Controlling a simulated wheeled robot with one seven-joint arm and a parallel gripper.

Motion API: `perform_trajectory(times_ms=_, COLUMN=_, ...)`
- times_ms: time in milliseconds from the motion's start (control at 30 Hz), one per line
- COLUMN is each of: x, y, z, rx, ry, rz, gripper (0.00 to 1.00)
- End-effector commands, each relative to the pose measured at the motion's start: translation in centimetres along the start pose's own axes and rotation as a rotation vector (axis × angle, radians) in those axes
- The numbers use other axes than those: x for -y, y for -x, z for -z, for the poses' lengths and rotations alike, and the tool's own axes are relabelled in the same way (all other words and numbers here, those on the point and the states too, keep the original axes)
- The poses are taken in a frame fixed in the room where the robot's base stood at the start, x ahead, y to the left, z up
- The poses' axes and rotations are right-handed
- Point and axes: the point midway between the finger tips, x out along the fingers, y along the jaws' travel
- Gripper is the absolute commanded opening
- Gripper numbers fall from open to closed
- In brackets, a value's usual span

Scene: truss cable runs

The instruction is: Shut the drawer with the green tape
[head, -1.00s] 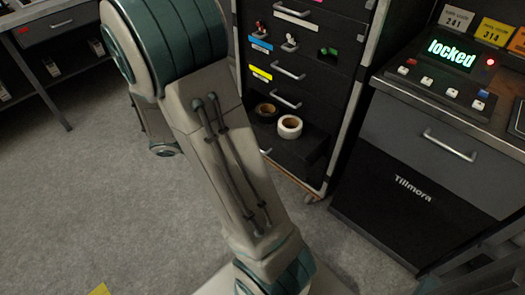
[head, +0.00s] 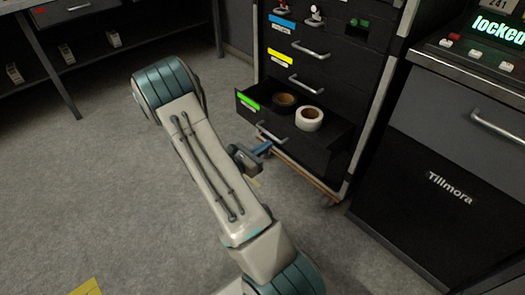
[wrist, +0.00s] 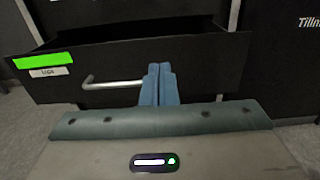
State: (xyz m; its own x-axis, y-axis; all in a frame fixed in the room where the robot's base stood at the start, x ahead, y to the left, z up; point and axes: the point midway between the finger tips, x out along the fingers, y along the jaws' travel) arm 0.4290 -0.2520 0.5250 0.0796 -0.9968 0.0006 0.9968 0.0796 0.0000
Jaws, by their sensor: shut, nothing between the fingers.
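The drawer with green tape (head: 318,131) is the lowest one in the black cabinet and stands pulled out. A silver bar handle (wrist: 112,83) is on the front. My gripper (wrist: 158,72) has its blue fingers together and empty, just at the right end of the handle; I cannot tell whether they touch the front. In the head view my gripper (head: 264,149) is low before the drawer.
Drawers with yellow tape (head: 280,58) and blue tape (head: 283,21) sit above and look shut. A dark Tillmora cabinet (head: 445,180) stands to the right. A desk (head: 70,14) is at the back left. Grey carpet to the left is clear.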

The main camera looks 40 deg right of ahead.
Motion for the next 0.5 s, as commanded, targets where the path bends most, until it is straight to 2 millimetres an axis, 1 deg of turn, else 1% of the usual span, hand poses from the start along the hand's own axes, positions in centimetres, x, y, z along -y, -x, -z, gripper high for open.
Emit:
perform_trajectory(times_ms=33, x=0.2, y=-1.3, z=0.3, rx=0.002, ry=-0.003, rz=0.007, gripper=0.0)
perform_trajectory(times_ms=100, x=0.1, y=-2.8, z=0.3, rx=0.001, ry=-0.002, rz=0.006, gripper=0.0)
perform_trajectory(times_ms=300, x=0.1, y=-6.8, z=0.3, rx=0.001, ry=-0.002, rz=0.005, gripper=0.0)
perform_trajectory(times_ms=400, x=0.2, y=-8.3, z=0.3, rx=0.001, ry=-0.002, rz=0.004, gripper=0.0)
perform_trajectory(times_ms=500, x=0.1, y=-9.3, z=0.2, rx=0.001, ry=-0.002, rz=0.002, gripper=0.0)
